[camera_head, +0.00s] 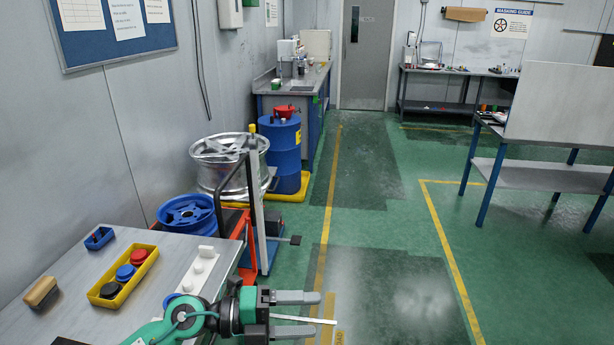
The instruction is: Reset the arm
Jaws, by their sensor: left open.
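My left arm comes in from the bottom left, in green and grey. My left gripper (310,314) is at the bottom middle, just past the right edge of the grey table (60,277). Its two grey fingers point right and stand apart, with a gap between them. A thin pale strip shows near the fingers; I cannot tell what it is. The fingers hold nothing that I can make out. My right gripper is not in view.
A yellow tray (97,299) with round red, blue and black pieces, a blue bin (99,238) and a wooden-topped block (41,292) stand on the table. A silver wheel (230,163), blue wheel (186,212) and blue drum (281,150) stand beyond.

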